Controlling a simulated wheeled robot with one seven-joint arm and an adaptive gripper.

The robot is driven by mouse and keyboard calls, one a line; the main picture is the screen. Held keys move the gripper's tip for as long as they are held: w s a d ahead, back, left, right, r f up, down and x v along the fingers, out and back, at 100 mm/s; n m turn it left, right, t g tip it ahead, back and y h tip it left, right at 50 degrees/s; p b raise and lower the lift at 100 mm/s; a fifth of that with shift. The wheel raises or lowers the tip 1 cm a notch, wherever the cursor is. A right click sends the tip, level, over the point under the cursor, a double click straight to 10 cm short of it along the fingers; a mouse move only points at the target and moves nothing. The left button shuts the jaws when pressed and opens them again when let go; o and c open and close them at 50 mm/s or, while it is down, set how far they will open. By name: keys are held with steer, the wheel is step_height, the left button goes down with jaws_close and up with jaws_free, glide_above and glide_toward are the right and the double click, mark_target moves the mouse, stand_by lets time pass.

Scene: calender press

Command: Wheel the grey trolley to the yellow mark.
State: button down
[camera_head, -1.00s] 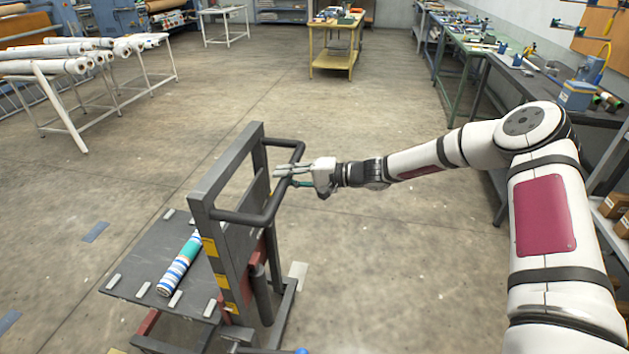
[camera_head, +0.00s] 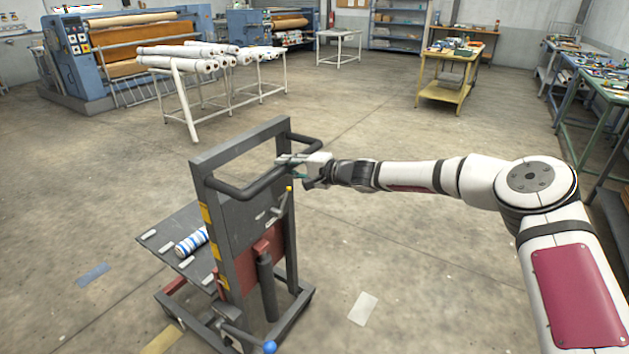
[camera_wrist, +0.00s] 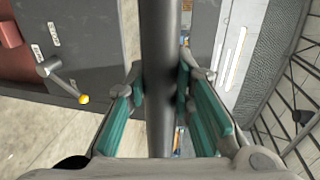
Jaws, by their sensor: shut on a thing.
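The grey trolley (camera_head: 238,225) stands at the left of centre in the head view. It has an upright frame, a U-shaped handle and a low platform with a striped roll (camera_head: 192,241) lying on it. My gripper (camera_head: 284,161) is shut on the right part of the handle (camera_head: 238,191). In the wrist view the dark handle bar (camera_wrist: 161,60) runs between my teal finger pads (camera_wrist: 170,92). A dull yellow strip (camera_head: 163,341) lies on the floor at the bottom edge, left of the trolley's base and partly hidden or cut off.
A blue floor strip (camera_head: 92,275) lies left of the trolley, and a pale sheet (camera_head: 363,308) lies right of it. White racks with rolls (camera_head: 190,95), a blue press (camera_head: 80,60) and a yellow table (camera_head: 447,93) stand beyond. The floor between is open.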

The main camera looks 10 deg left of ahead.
steer(key=r+b+x, duration=0.1)
steer(key=b+x, duration=0.3)
steer(key=x, duration=0.3)
steer(key=shift+a, duration=0.3)
steer(key=shift+w+r, duration=0.1)
steer(key=shift+r, duration=0.05)
steer(key=c, duration=1.4)
jaws_free()
steer(key=shift+o, duration=0.2)
steer(key=shift+d, duration=0.1)
steer(key=v, duration=1.1)
steer(key=shift+d, duration=0.4)
